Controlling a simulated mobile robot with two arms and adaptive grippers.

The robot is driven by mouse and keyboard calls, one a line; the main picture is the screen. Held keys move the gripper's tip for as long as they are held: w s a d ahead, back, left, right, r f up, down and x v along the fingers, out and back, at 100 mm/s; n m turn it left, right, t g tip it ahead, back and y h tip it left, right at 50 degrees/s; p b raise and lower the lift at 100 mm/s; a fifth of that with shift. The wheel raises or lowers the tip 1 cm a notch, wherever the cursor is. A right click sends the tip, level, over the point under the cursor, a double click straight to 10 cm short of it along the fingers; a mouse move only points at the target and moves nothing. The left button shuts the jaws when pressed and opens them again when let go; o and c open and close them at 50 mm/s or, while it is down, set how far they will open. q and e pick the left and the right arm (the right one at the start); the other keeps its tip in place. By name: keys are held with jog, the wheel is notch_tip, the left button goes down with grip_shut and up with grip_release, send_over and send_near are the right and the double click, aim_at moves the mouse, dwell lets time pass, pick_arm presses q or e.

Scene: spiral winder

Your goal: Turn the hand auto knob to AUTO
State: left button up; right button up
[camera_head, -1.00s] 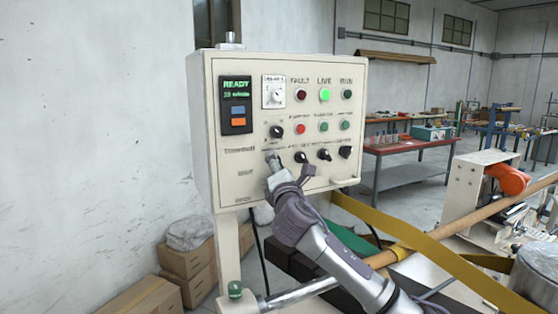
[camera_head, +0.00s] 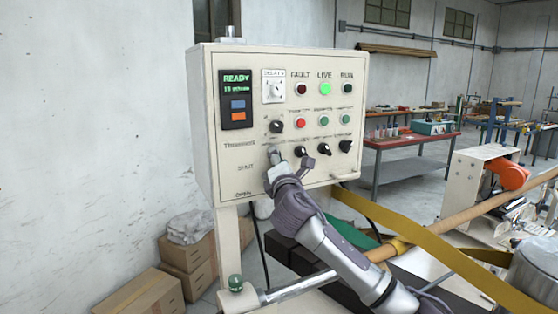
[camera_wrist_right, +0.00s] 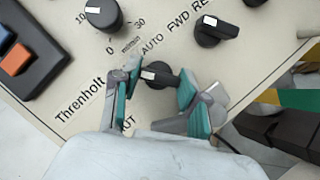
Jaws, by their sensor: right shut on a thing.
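The hand auto knob (camera_wrist_right: 160,76) is a black selector knob on the beige control panel (camera_head: 225,175). In the right wrist view it sits beside the printed word AUTO, between the teal finger pads. The white mark on its handle is toward the picture's left. My right gripper (camera_wrist_right: 158,88) is shut on this knob, with one finger on each side. In the head view my right gripper (camera_head: 290,165) is at the lower left of the panel's knob area, and its fingers mostly hide the knob. My left gripper is out of view.
Several other black knobs (camera_head: 323,149) stand close to the right of my gripper. A dial knob (camera_wrist_right: 103,17) is above. A lit green lamp (camera_head: 325,89) and a READY display (camera_head: 237,100) are higher on the panel. A yellow belt (camera_head: 430,252) runs at the lower right.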

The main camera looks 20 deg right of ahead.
jog(key=shift+r+m+g+y+p, duration=0.15)
jog(key=shift+m+g+p, duration=0.9)
jog(key=shift+m, duration=1.1)
jog(key=shift+f+m+g+y+p, duration=0.1)
jog(key=shift+m+g+y+p, duration=0.3)
jog(key=shift+m+p, duration=1.4)
jog(key=shift+r+m+g+y+p, duration=0.1)
jog(key=shift+m+g+p, duration=0.85)
jog(key=shift+m, duration=1.5)
jog(key=o, duration=1.1)
jog(key=shift+o, duration=0.2)
